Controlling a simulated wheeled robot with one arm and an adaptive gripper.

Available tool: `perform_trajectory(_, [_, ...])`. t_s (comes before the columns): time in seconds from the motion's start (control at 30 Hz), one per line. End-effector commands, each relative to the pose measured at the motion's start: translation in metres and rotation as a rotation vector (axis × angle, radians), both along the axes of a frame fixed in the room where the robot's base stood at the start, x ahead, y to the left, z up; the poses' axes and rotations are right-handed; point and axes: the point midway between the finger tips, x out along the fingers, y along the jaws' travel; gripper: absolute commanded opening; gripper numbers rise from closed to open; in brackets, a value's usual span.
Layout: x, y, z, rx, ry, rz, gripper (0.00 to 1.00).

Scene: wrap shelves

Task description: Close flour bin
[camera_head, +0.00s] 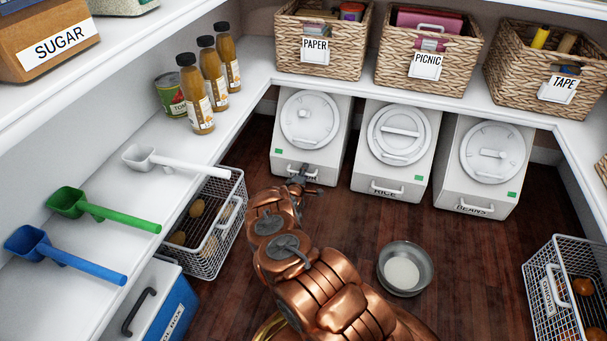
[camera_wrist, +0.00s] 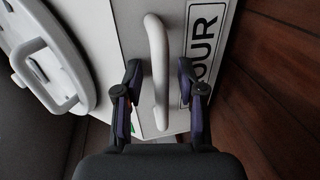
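The flour bin (camera_head: 335,125) is the leftmost of three white bins under the back shelf. Its round lid (camera_head: 308,120) lies on its sloped face and shows in part at the left of the wrist view (camera_wrist: 45,55). My gripper (camera_head: 298,176) is at the bin's lower front and hides most of its label. In the wrist view, the gripper (camera_wrist: 160,72) is open, with one finger on each side of the bin's pale bar handle (camera_wrist: 158,55). Gaps show between the handle and both fingers. The label (camera_wrist: 205,35) reads "OUR", the rest being cut off or hidden.
The rice bin (camera_head: 421,176) and beans bin (camera_head: 450,185) stand to the right. A metal bowl (camera_head: 424,285) with white contents is on the floor right of my arm. Wire baskets (camera_head: 232,235) stand left and right. Scoops lie on the left shelf (camera_head: 110,175).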

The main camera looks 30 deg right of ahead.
Motion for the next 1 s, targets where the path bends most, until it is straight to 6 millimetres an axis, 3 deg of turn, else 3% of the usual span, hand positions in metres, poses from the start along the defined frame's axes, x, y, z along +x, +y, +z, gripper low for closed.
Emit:
perform_trajectory(0.43, [-0.006, 0.008, 0.002, -0.001, 0.0, 0.0, 0.39])
perform_trajectory(1.0, [-0.04, 0.05, 0.013, 0.002, 0.001, 0.001, 0.39])
